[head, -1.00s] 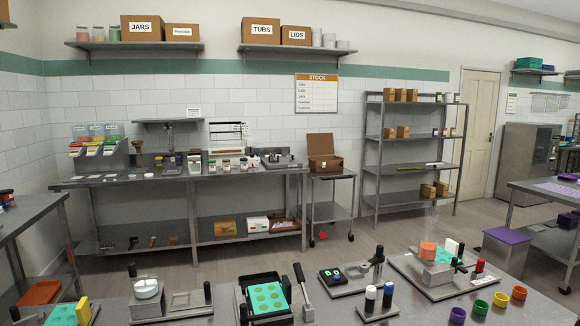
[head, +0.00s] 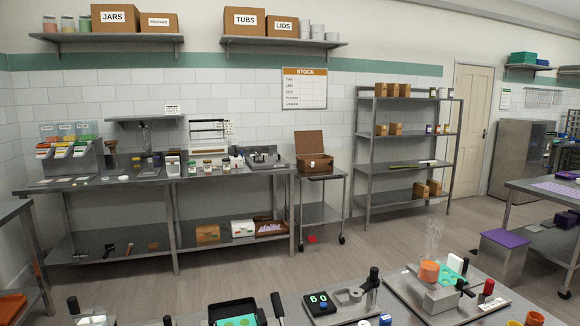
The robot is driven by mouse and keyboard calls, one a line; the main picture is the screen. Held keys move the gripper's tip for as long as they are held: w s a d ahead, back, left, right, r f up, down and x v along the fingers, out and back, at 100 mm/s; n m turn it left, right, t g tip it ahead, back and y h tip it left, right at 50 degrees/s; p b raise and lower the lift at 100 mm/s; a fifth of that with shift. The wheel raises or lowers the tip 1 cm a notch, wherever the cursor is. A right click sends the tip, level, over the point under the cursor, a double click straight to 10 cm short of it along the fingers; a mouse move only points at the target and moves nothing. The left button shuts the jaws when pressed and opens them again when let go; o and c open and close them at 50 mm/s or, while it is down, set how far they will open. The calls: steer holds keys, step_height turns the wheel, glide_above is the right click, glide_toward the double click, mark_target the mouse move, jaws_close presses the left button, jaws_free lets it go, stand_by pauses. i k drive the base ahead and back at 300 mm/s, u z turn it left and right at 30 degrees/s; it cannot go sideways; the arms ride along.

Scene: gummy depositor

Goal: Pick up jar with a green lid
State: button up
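Several small jars (head: 208,167) stand upright in a row on the back steel bench (head: 110,180). Their lids are dark or coloured, and they are too small for me to tell surely which lid is green. More small jars (head: 440,129) stand on the right shelving rack, lid colours unclear. My gripper is not in view.
A near bench (head: 350,312) with a hot orange pot (head: 429,270) and moulds crosses the bottom. Open floor (head: 250,268) lies between it and the back bench. A small cart (head: 320,212) carries an open brown box (head: 314,152).

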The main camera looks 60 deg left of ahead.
mark_target(191, 169)
steer(key=z, duration=0.7)
steer(key=i, duration=4.5)
steer(key=u, duration=3.3)
steer(key=i, duration=3.2)
